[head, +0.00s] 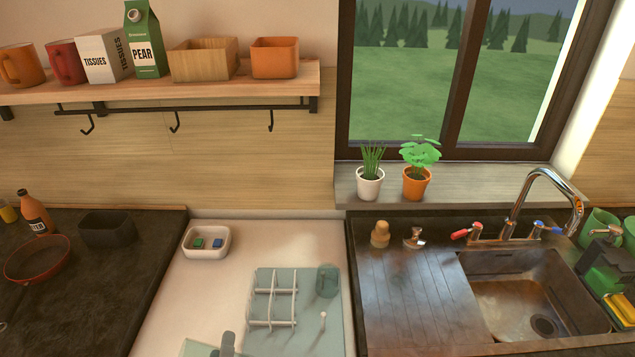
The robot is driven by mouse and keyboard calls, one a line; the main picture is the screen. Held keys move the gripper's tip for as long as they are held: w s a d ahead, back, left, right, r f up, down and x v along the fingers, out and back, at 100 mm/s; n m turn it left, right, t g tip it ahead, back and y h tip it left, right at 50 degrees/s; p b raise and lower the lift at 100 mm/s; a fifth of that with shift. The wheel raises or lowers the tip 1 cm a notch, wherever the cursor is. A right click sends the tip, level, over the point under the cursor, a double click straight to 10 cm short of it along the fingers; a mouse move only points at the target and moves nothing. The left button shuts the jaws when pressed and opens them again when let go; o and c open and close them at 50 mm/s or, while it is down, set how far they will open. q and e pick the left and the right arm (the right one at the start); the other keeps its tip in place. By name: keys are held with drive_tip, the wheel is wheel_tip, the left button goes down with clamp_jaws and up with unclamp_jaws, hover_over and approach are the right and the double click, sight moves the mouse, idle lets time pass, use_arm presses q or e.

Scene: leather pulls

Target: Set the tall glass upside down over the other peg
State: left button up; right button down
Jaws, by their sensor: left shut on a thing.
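My left gripper (228,344) is at the bottom edge, left of centre, mostly cut off by the frame. It is shut on a pale, see-through greenish thing (198,349), which looks like the tall glass; only its upper part shows, so I cannot tell which way up it is. A white peg (322,321) stands bare on the right of the pale teal drying mat (309,340). Just behind it a teal glass (327,281) stands at the mat's back right corner, seemingly over a peg. The gripper is left of and nearer than the bare peg. My right gripper is not in view.
A white wire rack (272,299) stands on the mat, left of the bare peg. A white dish (206,242) with a green and a blue block sits behind on the left. The sink (525,300) is at the right, the dark counter (85,290) with a red pan (38,259) at the left.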

use_arm(q)
drive_tip(key=shift+n, duration=1.2)
drive_tip(key=n, duration=0.3)
drive_tip(key=shift+r+n+g+h+p, duration=0.15)
drive_tip(key=shift+n+g+h+p, duration=0.15)
drive_tip(key=shift+n, duration=0.1)
drive_tip(key=n, duration=0.3)
drive_tip(key=shift+p, duration=0.4)
drive_tip(key=shift+n+h, duration=0.4)
drive_tip(key=shift+n, duration=0.6)
